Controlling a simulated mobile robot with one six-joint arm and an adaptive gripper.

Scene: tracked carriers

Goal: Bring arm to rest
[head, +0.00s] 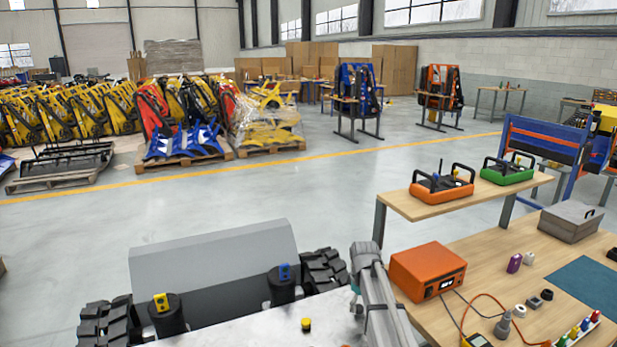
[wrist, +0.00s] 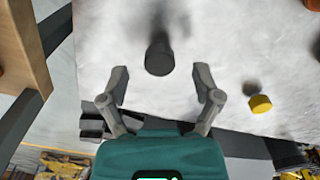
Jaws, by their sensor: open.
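My gripper (wrist: 160,84) shows in the wrist view with its two grey fingers spread apart and nothing between them. It is above a pale, scuffed top surface (wrist: 115,30). A dark upright cylinder (wrist: 160,56) shows beyond the fingertips, not gripped. A small yellow knob (wrist: 260,103) is to the right of the fingers. In the head view my grey arm rises at the bottom middle, close to the workbench's left edge. My fingers cannot be made out there.
The wooden workbench (head: 530,265) at the right holds an orange box (head: 427,271), a grey case (head: 570,221) and small items. Its raised shelf (head: 407,207) carries an orange controller (head: 441,189) and a green one (head: 508,170). Open grey floor (head: 330,190) lies ahead.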

